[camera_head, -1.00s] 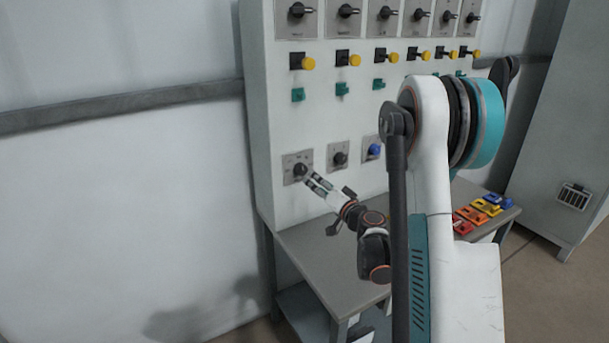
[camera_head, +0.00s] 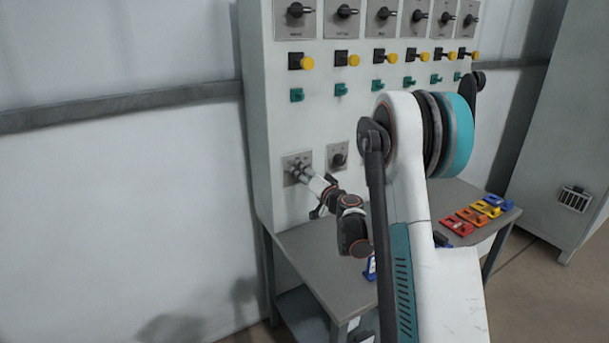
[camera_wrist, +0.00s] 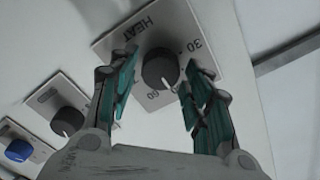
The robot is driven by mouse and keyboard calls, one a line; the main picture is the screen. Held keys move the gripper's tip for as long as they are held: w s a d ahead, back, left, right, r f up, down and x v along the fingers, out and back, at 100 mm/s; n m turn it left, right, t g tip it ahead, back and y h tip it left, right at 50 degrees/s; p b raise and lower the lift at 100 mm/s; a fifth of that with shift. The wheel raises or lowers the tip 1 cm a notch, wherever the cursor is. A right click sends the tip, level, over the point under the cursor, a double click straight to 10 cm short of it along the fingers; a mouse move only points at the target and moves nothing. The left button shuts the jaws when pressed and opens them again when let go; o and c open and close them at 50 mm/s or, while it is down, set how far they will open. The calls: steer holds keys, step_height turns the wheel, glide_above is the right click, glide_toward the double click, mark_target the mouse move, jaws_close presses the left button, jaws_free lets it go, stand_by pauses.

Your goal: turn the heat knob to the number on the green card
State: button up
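The heat knob (camera_wrist: 160,68) is a dark round knob on a grey plate (camera_wrist: 125,38) marked HEAT, with 30 and 60 readable around it. Its white mark points toward the bottom of the wrist view, near the 60. My gripper (camera_wrist: 163,72) is open, with one teal finger on each side of the knob and small gaps visible between. In the head view, my gripper (camera_head: 299,173) is at the lower-left plate (camera_head: 289,160) of the panel and hides most of the knob. I cannot make out a green card with a number in either view.
Beside it are another dark knob (camera_wrist: 67,121) and a blue button (camera_wrist: 18,150). The panel (camera_head: 262,130) has rows of switches, yellow knobs and teal parts above. A grey table (camera_head: 290,242) stands below, with coloured blocks (camera_head: 472,217) at right. Free wall lies left.

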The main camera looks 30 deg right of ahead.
steer(key=c, duration=0.5)
steer(key=shift+c, duration=0.2)
steer(key=shift+m, duration=0.3)
steer(key=m+b, duration=0.1)
steer(key=m, duration=0.7)
steer(key=shift+f+b, duration=0.1)
steer(key=shift+b, duration=0.25)
steer(key=m, duration=0.4)
steer(key=shift+b, duration=0.3)
steer(key=m, duration=0.5)
steer(key=shift+f+m, duration=0.1)
steer(key=shift+m, duration=0.2)
